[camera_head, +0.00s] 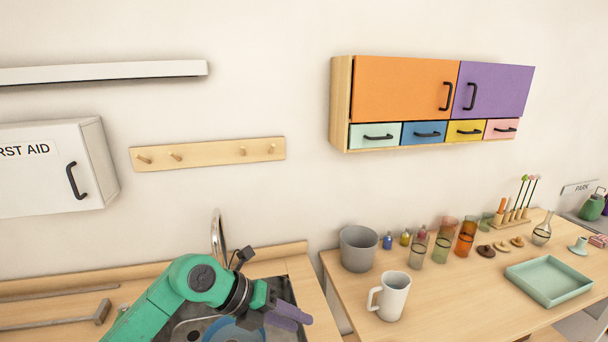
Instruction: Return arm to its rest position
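My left arm is green and comes in from the lower left, above the sink (290,291). Its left gripper (290,316) is at the bottom of the view, over the sink's right part, with purple-grey finger shapes close together. I cannot tell whether it is open or shut, or whether it holds anything. A blue round thing (232,331) shows in the sink below the arm, partly hidden. My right gripper is not in view.
To the right, a wooden table (440,304) holds a grey bucket (358,248), a white mug (391,296), several coloured glasses and a mint tray (548,281). A faucet (217,236) stands behind the arm. A wall cabinet (405,88) and a first aid cabinet (40,190) hang above.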

